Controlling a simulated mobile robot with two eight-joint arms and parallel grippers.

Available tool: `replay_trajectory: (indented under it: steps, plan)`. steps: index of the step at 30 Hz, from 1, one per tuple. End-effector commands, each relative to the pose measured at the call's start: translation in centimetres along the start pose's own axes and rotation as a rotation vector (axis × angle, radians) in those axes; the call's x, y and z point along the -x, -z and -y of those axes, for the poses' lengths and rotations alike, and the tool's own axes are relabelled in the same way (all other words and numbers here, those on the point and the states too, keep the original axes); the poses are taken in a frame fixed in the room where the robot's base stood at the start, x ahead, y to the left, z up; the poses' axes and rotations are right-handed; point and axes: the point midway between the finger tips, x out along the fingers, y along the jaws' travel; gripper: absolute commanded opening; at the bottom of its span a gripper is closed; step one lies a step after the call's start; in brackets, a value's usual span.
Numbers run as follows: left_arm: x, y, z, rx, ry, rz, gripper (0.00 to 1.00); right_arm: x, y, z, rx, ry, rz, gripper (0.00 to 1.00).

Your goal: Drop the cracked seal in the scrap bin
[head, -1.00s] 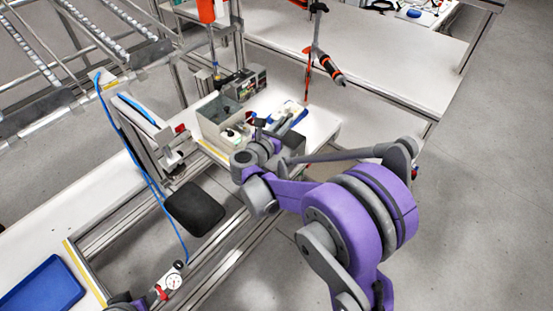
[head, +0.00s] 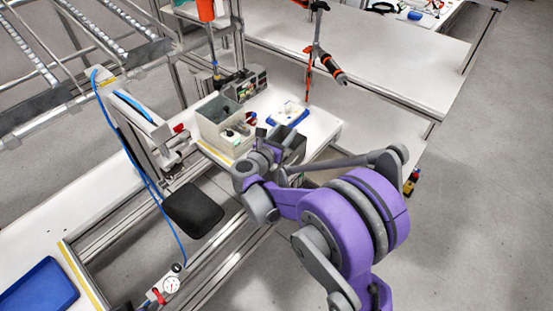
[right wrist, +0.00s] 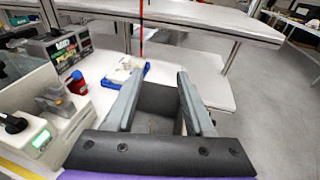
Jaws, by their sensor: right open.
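My right gripper (right wrist: 159,72) is open, with its two grey fingers well apart and nothing seen between the tips. In the right wrist view a dark grey open box, which looks like the scrap bin (right wrist: 160,97), shows between and beyond the fingers. In the head view the bin (head: 294,143) is at the table's front edge, partly hidden by my right wrist. I cannot make out the cracked seal in either view; the bottom of the bin is too dim to tell. My left gripper is not in view.
A blue tray (head: 300,119) with a white part lies behind the bin. A beige container (head: 211,127) stands to the left, with a small red item (right wrist: 78,84) beside it. An orange-black tool (head: 333,69) hangs above the table. A black pad (head: 193,211) is at front left.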

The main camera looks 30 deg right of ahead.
Motion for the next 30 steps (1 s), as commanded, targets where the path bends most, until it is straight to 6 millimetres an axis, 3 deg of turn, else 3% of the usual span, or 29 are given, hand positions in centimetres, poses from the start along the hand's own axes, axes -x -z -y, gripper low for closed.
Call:
replay_trajectory:
  steps: [8, 21, 30]
  plan:
    - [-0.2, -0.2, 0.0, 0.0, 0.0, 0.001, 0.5, 1.4, 0.1, -0.1, 0.001, -0.004, -0.001, 0.54]
    - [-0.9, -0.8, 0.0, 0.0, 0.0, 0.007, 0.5, 9.5, 0.1, -0.1, 0.0, -0.003, 0.0, 0.54]
    - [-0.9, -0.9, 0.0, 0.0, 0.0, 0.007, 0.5, 10.9, 0.0, 0.0, 0.0, 0.0, 0.0, 0.54]
